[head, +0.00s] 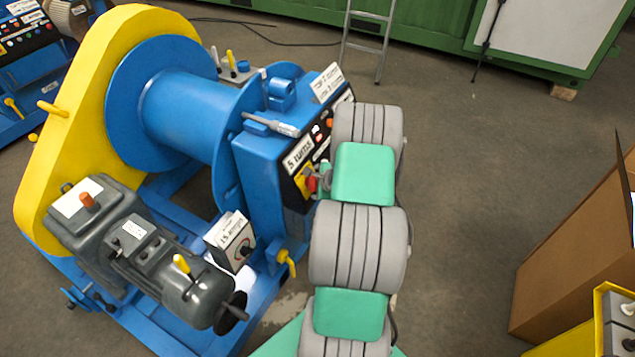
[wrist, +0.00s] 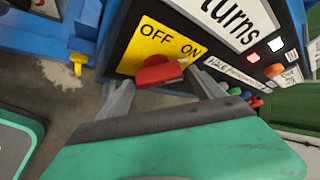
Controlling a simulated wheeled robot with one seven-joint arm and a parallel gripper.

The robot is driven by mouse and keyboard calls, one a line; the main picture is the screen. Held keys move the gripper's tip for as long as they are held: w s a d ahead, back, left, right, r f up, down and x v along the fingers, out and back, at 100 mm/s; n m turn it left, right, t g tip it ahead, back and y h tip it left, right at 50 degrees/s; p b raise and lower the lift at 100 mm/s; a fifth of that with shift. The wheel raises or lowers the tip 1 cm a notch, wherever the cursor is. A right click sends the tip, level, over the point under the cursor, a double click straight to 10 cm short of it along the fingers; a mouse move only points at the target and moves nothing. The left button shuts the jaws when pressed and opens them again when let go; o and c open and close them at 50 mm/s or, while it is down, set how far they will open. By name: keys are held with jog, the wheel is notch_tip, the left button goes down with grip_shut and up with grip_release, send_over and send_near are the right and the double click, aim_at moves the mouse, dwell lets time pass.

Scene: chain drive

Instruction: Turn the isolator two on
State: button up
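A red rotary knob (wrist: 160,73) sits on a yellow plate (wrist: 150,42) marked OFF and ON in the wrist view. It lies nearly level, its right end under ON; I cannot tell its exact setting. It also shows as a small red spot in the head view (head: 311,184), on the black front panel of the blue winch cabinet (head: 262,150). My gripper (wrist: 161,78) is open, one finger at each side of the knob; contact is unclear. In the head view my gripper (head: 323,179) is partly hidden by my arm. No isolator number is readable.
The panel's large label (wrist: 238,18) reads "turns", with small buttons (wrist: 274,69) right of it. A small box with a black knob (head: 245,250) stands left of the cabinet. A cardboard box (head: 570,265) stands at right. Open floor (head: 470,160) lies between.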

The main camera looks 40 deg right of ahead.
jog(key=shift+o, duration=0.2)
jog(key=v, duration=0.7)
jog(key=shift+s+r, duration=0.2)
jog(key=shift+r, duration=0.15)
